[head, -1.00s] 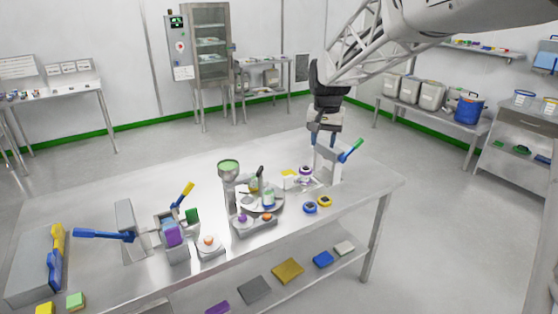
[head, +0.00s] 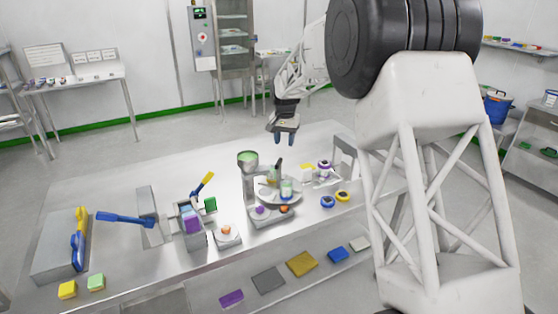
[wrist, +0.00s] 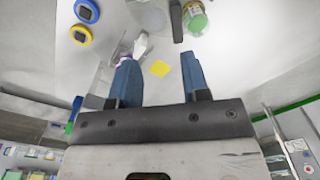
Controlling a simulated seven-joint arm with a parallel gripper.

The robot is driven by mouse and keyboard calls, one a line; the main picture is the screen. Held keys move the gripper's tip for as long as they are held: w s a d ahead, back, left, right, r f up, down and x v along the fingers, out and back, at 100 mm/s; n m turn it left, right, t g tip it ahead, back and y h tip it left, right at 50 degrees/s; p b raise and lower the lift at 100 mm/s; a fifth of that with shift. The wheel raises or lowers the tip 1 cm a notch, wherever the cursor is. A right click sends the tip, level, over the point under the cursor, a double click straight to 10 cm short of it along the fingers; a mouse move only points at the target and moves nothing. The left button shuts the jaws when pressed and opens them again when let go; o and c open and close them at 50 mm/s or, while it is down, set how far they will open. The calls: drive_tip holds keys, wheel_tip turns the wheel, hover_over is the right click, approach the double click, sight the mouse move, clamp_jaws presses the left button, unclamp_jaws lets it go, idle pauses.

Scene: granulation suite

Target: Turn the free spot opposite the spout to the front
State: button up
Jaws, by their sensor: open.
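The round grey turntable (head: 297,195) sits at the middle of the steel table. Which spot is free I cannot tell. My gripper (head: 285,140) is open and empty, above and behind the turntable, touching nothing. In the wrist view my gripper (wrist: 160,82) points toward the table, with the jar (wrist: 195,18) beyond its fingertips.
A yellow card (head: 307,167) and a purple-ringed white item (head: 323,167) lie right of the turntable. Blue (head: 327,201) and yellow (head: 343,196) round devices are at the front right. My arm hides the table's right end.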

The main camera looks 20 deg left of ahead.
sight(279, 161)
drive_tip(key=shift+w+a+f, duration=0.2)
drive_tip(key=shift+a+f, duration=0.2)
drive_tip(key=shift+a, duration=0.2)
drive_tip(key=shift+w+a+f, duration=0.2)
drive_tip(key=shift+a+f, duration=0.2)
drive_tip(key=shift+a, duration=0.2)
drive_tip(key=shift+f, duration=3.9)
drive_tip(key=shift+c, duration=0.3)
clamp_jaws()
